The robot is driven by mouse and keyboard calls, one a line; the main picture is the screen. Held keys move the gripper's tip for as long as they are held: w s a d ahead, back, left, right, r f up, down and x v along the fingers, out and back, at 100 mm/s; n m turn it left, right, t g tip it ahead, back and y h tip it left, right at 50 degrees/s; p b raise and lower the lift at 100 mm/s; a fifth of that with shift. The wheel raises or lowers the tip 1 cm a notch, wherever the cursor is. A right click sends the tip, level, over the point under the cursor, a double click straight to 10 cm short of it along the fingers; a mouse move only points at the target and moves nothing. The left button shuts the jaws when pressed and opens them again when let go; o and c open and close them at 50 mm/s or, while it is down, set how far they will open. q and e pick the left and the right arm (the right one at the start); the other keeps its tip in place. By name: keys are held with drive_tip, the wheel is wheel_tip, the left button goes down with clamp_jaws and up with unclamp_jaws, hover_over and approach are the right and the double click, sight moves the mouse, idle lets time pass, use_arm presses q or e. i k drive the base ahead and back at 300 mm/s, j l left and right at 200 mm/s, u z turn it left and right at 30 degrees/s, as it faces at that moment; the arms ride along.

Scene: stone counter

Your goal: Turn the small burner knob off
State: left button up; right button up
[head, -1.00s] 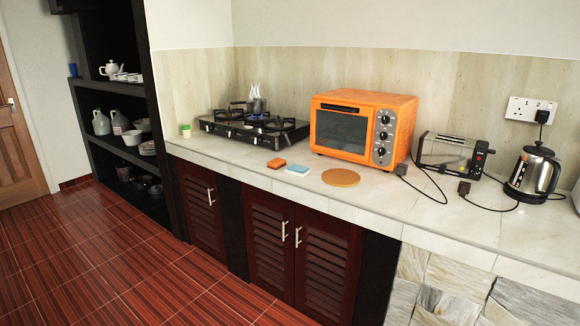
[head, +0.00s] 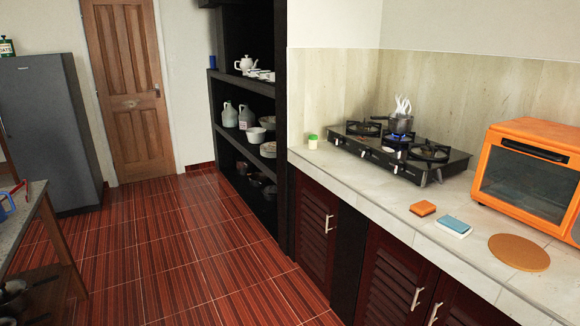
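A black gas stove (head: 395,152) stands on the stone counter (head: 385,191) at the right of the head view. A dark pot (head: 399,123) sits on its middle burner at the back, with a blue flame below it and white steam-like shapes above. Neither of my grippers is in view.
An orange oven (head: 527,172), an orange sponge (head: 423,208), a blue-white sponge (head: 453,227) and a round cork mat (head: 518,252) are on the counter. A small green-lidded jar (head: 312,142) stands left of the stove. Tiled floor (head: 190,250) is clear between the counter and a left table (head: 32,212).

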sight(365, 153)
drive_tip(key=i+j+z, duration=0.3)
drive_tip(key=i+z, duration=0.15)
drive_tip(key=i, duration=0.2)
drive_tip(key=i+j+z, duration=0.9)
drive_tip(key=i+j, duration=0.2)
drive_tip(key=j, duration=0.2)
